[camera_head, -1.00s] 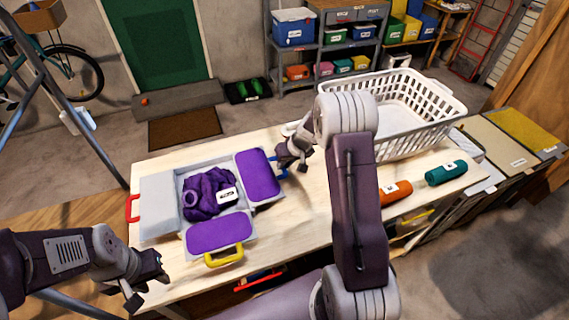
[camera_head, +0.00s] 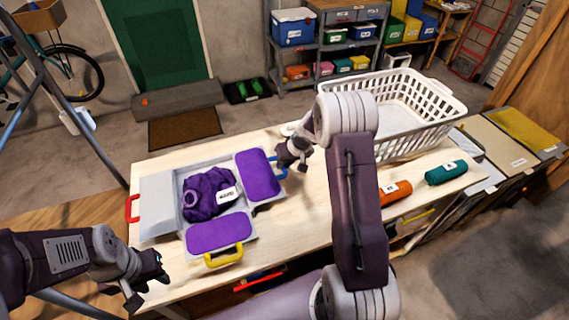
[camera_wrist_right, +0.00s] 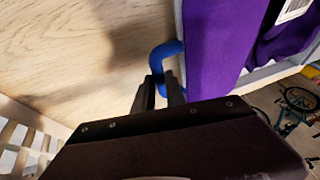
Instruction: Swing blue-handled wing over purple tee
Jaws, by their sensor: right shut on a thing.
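The folding board lies on the table with a grey wing (camera_head: 158,205) at left, a purple wing with the yellow handle (camera_head: 223,257) in front, and the blue-handled purple wing (camera_head: 258,176) at right, lying flat. The purple tee (camera_head: 208,193) lies bunched on the middle panel, with a white label on it. My right gripper (camera_head: 283,163) is at the blue handle; the right wrist view shows its fingers (camera_wrist_right: 160,95) shut on the blue handle (camera_wrist_right: 160,57). My left gripper (camera_head: 148,283) hangs by the table's front left corner, its fingers apart and empty.
A white laundry basket (camera_head: 420,98) stands at the table's back right. An orange roll (camera_head: 395,192) and a teal roll (camera_head: 446,172) lie at the right end. A red handle (camera_head: 132,208) sticks out at the board's left. Bare table lies right of the blue-handled wing.

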